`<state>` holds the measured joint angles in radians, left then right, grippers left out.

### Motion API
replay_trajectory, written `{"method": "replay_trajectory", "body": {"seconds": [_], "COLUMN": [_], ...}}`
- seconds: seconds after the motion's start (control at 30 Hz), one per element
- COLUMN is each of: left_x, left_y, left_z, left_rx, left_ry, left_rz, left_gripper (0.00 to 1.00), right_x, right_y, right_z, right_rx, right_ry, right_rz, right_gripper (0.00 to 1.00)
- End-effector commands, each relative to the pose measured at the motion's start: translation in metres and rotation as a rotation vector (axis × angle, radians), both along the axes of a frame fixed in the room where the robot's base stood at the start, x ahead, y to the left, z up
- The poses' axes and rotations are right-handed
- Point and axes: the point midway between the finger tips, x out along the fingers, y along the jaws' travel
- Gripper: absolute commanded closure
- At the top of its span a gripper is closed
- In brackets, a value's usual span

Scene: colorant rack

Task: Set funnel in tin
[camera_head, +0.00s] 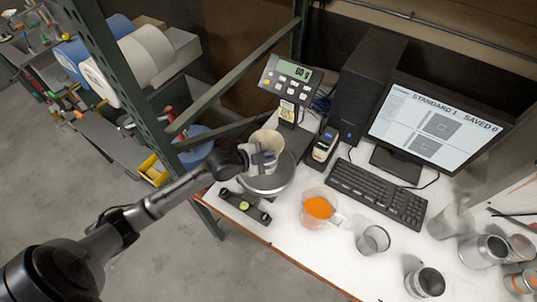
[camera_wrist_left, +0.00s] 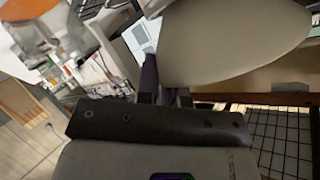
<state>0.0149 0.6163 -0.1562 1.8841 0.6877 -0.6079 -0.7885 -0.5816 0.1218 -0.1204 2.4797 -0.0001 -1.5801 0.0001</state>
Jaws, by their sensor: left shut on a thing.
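My left gripper (camera_head: 262,158) is shut on a cream, round, open-topped cup-like thing (camera_head: 266,138), held at or just above the steel pan (camera_head: 268,184) of the scale. I cannot tell whether it touches the pan, or whether it is the funnel. Its smooth pale side (camera_wrist_left: 232,45) fills the upper right of the left wrist view. Metal tins stand at the table's right: one with a dark inside (camera_head: 425,283), one open and shiny (camera_head: 485,250), one with orange on it (camera_head: 521,281). I see no clear funnel shape elsewhere. My right gripper is out of view.
A jug of orange powder (camera_head: 318,208), a clear beaker (camera_head: 374,240) and a glass-like vessel (camera_head: 450,222) stand on the white table. The keyboard (camera_head: 378,193) and monitor (camera_head: 425,125) are behind.

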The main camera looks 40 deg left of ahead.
Motion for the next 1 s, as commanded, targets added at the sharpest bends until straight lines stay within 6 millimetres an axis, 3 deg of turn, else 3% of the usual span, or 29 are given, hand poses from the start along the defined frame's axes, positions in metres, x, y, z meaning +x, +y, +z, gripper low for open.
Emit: {"method": "replay_trajectory", "body": {"seconds": [0.6, 0.63, 0.87, 1.0], "left_x": [0.000, 0.000, 0.000, 0.000], "left_y": [0.000, 0.000, 0.000, 0.000], "left_z": [-0.011, -0.011, -0.010, -0.010], "left_rx": [0.001, 0.001, -0.001, -0.001], "left_ry": [0.000, 0.000, -0.001, -0.001], "left_rz": [0.000, 0.000, -0.001, -0.001], "left_gripper": [1.00, 0.91, 0.69, 0.66], "right_x": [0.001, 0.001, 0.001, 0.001], "right_y": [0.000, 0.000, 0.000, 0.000], "right_z": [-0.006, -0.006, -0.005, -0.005], "right_rx": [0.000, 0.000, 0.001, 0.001], "right_ry": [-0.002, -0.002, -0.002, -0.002], "right_rz": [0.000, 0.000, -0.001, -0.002], "right_gripper": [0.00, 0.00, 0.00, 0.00]}}
